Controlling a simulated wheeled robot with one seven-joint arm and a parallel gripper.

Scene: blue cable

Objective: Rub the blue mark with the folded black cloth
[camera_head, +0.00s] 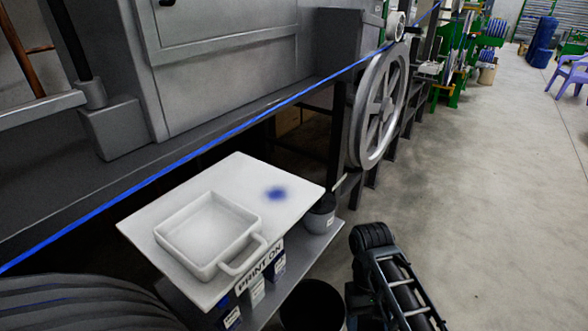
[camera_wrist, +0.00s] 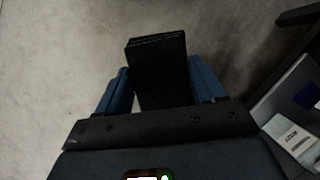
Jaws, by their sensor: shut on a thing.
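The blue mark (camera_head: 277,194) is a soft-edged spot on the white tabletop (camera_head: 240,172), towards its right end. In the wrist view, my gripper (camera_wrist: 160,82) has its two blue fingers on either side of the folded black cloth (camera_wrist: 158,62). The cloth stands out beyond the fingertips, with its layered edge showing. Bare grey floor lies behind the cloth in that view, and the mark is not in it. The cloth is apart from the tabletop. I cannot make out the cloth in the head view.
A white square dish (camera_head: 208,236) with a handle sits left of the mark. A blue cable (camera_head: 228,134) runs diagonally behind the table. Open floor (camera_head: 480,190) lies to the right.

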